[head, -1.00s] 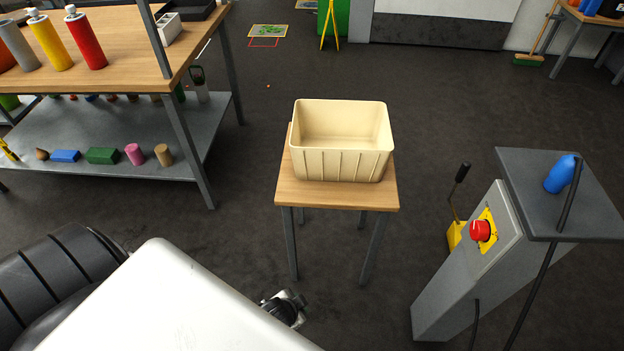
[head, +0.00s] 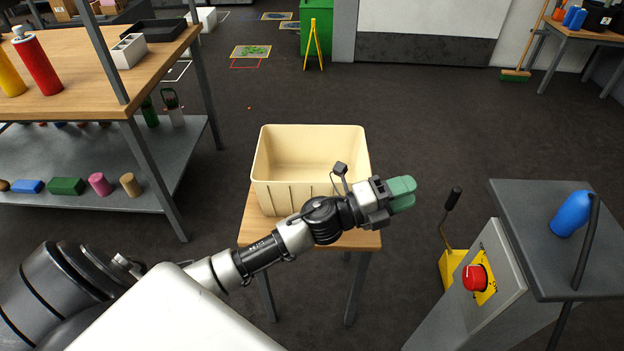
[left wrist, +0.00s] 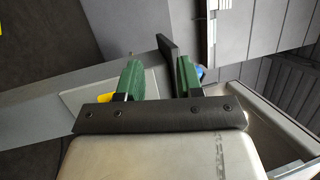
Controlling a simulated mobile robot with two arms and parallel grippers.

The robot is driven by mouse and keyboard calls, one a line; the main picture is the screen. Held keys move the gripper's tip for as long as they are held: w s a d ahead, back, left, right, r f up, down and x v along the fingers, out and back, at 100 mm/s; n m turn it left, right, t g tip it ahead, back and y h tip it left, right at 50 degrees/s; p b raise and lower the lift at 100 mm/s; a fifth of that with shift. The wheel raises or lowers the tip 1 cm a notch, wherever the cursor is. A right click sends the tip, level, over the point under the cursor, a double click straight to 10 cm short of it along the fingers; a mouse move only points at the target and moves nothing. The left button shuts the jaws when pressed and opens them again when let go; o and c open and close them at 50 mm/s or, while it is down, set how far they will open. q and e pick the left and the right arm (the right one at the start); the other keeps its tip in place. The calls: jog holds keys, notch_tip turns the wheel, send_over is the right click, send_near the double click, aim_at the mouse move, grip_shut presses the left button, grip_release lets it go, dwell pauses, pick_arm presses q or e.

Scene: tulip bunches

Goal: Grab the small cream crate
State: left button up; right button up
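The small cream crate (head: 290,150) stands upright on a small table with a wooden top (head: 253,230). Its visible inside is empty. My left arm crosses in front of its lower front wall and hides part of it. My left gripper (head: 403,194) has green fingers and is just right of the crate in the head view, apparently clear of it. In the left wrist view the fingers (left wrist: 159,80) are apart with nothing held between them. The crate cannot be made out in that view. My right gripper is not in view.
A grey pedestal with a red button (head: 476,277) and a blue bottle (head: 571,213) stands at the right. A yellow object with a black handle (head: 453,265) is beside it. A workbench (head: 90,95) with a lower shelf stands at the left. Floor behind the crate is open.

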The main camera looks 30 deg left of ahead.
pick_arm(q)
notch_tip(320, 180, up, 2)
jog(key=s+d+m+g+h, duration=0.2)
jog(key=d+m+g+h, duration=0.1)
jog(key=m+g, duration=0.75)
jog(key=m+g+y, duration=0.5)
jog(key=m+y, duration=0.5)
jog(key=y, duration=0.7)
send_near(311, 184)
jog(key=shift+d+t, duration=0.15)
jog(key=shift+t, duration=0.1)
notch_tip(311, 184, down, 5)
jog(key=shift+r, duration=0.15)
jog(key=f, duration=0.4)
jog(key=shift+s+a+f, duration=0.1)
jog(key=shift+a+f, duration=0.15)
jog(key=shift+f, duration=0.6)
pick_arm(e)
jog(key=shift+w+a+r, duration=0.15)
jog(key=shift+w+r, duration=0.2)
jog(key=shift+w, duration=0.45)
